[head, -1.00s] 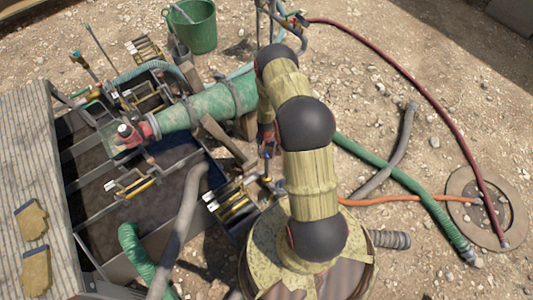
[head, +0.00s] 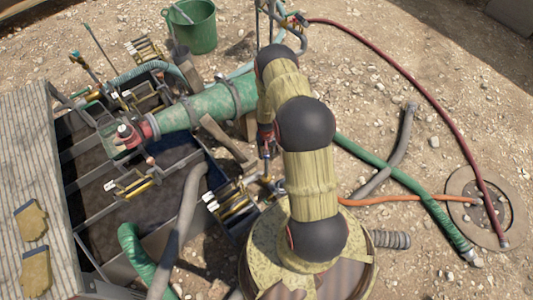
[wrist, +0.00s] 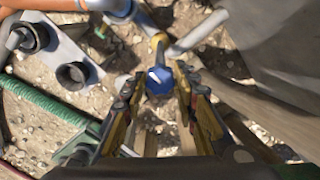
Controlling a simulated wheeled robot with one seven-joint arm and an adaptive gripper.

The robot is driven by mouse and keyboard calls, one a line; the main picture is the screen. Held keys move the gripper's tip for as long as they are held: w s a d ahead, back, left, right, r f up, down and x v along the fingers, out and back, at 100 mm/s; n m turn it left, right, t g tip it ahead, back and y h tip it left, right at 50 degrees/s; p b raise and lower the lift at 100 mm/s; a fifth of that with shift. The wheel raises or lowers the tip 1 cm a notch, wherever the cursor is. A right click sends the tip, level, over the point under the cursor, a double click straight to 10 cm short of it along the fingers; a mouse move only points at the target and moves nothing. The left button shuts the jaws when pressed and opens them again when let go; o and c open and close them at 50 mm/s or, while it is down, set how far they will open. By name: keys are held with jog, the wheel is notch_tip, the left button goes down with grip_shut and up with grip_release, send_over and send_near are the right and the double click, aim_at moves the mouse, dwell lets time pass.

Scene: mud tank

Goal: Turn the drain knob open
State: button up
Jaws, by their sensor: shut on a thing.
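A blue knob (wrist: 158,82) with a pale mark on its face shows in the upper middle of the wrist view. My gripper (wrist: 159,77) has one fingertip on each side of this knob and is shut on it. A yellow fitting (wrist: 158,40) and grey pipe lie just beyond the knob. In the head view my gripper (head: 266,140) is low beside the tank's right side, largely hidden by my arm. The knob is too small and covered there to make out clearly.
The mud tank (head: 135,235) with dividers and valves lies at left, with a thick green pipe (head: 195,108) crossing to my arm. A green bucket (head: 191,28) stands behind. Hoses, including a red one (head: 420,95), lie on gravel at right. Two gloves (head: 33,220) lie on planks.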

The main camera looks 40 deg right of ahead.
jog(key=o, duration=1.2)
jog(key=shift+c, duration=0.2)
notch_tip(320, 180, up, 12)
